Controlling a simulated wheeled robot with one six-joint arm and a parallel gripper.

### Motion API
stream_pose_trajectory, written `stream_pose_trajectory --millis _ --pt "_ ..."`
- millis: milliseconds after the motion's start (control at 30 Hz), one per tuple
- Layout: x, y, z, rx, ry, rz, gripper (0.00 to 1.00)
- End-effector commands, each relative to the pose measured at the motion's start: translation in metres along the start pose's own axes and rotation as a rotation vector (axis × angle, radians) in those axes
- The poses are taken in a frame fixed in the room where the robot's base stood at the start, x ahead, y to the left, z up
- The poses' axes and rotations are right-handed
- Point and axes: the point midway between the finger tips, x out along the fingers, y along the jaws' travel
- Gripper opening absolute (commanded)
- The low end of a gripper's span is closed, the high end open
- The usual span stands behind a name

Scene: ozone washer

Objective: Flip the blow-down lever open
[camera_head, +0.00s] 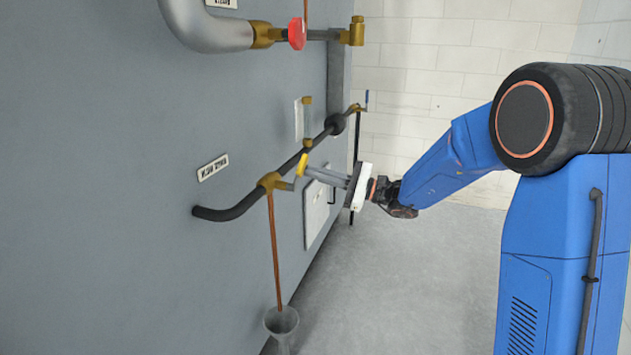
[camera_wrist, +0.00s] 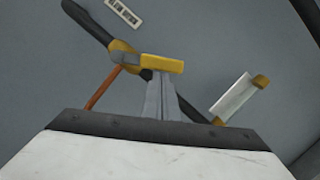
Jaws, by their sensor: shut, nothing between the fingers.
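The blow-down lever has a yellow grip (camera_head: 301,165) and a short grey arm joined to a brass valve (camera_head: 271,182) on the black pipe. In the wrist view the yellow grip (camera_wrist: 163,64) lies across the tips of my fingers, with the brass valve (camera_wrist: 124,48) just left of it. My gripper (camera_head: 311,170) is shut and empty, its fingertips right at the yellow grip. The grip hides the very tips in the wrist view (camera_wrist: 160,78), so I cannot tell whether they touch it.
A copper pipe (camera_head: 275,250) runs from the valve to a grey funnel (camera_head: 281,321). A black pipe (camera_head: 242,205) runs along the grey wall. A sight glass (camera_head: 307,121), a red knob (camera_head: 297,33) and a blue-handled valve (camera_head: 366,99) are nearby. The floor (camera_head: 420,290) below my arm is clear.

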Motion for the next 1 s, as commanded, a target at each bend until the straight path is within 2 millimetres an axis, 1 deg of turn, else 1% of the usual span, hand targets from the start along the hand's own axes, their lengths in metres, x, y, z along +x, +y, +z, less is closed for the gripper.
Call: stream_pose_trajectory --millis 133,400,800,1000 --pt "0.003 -0.005 0.012 -0.136 -0.002 0.033 0.0" --pt "0.007 -0.008 0.031 -0.386 -0.002 0.095 0.0" --pt "0.015 -0.003 0.058 -0.736 -0.002 0.183 0.0" --pt "0.017 0.001 0.067 -0.869 -0.001 0.217 0.0"
